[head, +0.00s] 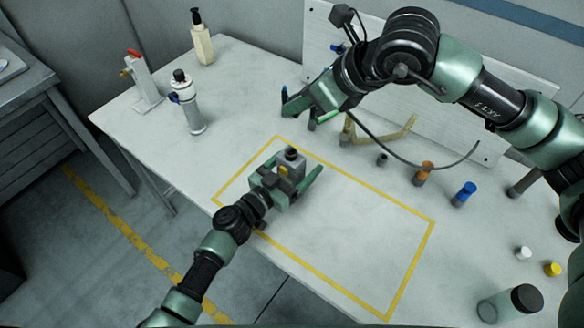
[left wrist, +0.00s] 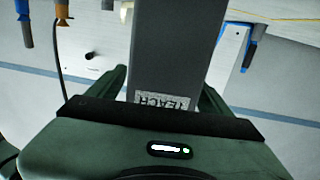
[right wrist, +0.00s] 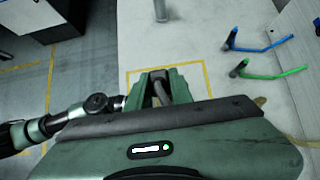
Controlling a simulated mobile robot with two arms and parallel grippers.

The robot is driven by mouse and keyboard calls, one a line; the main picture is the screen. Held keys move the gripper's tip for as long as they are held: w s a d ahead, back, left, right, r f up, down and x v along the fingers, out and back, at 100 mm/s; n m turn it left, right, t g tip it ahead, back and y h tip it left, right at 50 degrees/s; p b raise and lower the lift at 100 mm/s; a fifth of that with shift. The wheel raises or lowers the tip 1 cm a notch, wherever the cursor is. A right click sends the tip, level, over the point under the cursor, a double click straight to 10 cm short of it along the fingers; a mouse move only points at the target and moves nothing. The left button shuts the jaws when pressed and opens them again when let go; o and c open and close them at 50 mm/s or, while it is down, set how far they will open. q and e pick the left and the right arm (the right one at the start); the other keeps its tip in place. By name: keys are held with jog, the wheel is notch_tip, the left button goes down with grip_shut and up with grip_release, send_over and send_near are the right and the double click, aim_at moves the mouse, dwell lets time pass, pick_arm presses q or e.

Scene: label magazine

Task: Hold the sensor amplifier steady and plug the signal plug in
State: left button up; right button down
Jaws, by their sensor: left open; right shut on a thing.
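The sensor amplifier is a grey box (head: 292,168) with a dark round socket on top, upright inside the yellow outline. My left gripper (head: 288,172) has its fingers around the box but is open. In the left wrist view the box (left wrist: 175,50) rises between the fingers, its label upside down. My right gripper (head: 300,108) is beyond the box, towards the back board. It is shut on a dark grey piece (right wrist: 158,86), apparently the signal plug, mostly hidden by the fingers. A dark cable (head: 400,154) runs from near this gripper to the right.
Orange (head: 424,172) and blue (head: 464,192) capped pieces stand right of the outline. A yellowish hook (head: 400,134) is by the back board (head: 470,120). A bottle (head: 187,105) and a red-topped stand (head: 143,80) are at left. The outline's right half is clear.

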pick_arm(q)
grip_shut()
pick_arm(e)
jog(key=f, duration=0.1)
jog(key=a+f+g+h, duration=0.1)
jog(key=w+f+h, duration=0.1)
jog(key=shift+a+m, duration=0.2)
jog(key=shift+m, duration=0.2)
jog(key=shift+a+f+g+h, duration=0.15)
jog(key=shift+f+g+h, duration=0.35)
jog(key=shift+h, duration=0.2)
